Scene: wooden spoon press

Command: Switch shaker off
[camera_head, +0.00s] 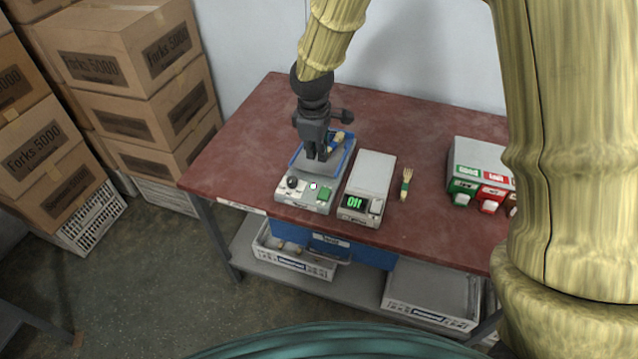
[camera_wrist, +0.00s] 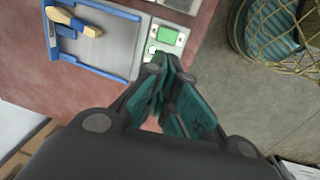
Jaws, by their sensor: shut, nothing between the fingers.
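The shaker (camera_head: 305,194) stands at the table's front edge, with a blue-rimmed grey tray on top. Its front panel has a black knob (camera_head: 292,183), a small white button (camera_head: 313,186) and a green display (camera_head: 326,194). In the wrist view the white button (camera_wrist: 152,50) and green display (camera_wrist: 167,36) lie just beyond my fingertips; the knob is not visible there. My gripper (camera_head: 318,157) points down over the tray's front part, behind the panel. It is shut and empty, and its fingers also show in the wrist view (camera_wrist: 170,75). Contact with the button cannot be told.
A wooden piece with a blue part (camera_head: 338,142) lies in the tray. Right of the shaker stands a white device (camera_head: 370,180) with a lit green display. Further right are a wooden piece with green (camera_head: 405,184) and coloured dispensers (camera_head: 480,180). Cardboard boxes (camera_head: 120,70) stand left.

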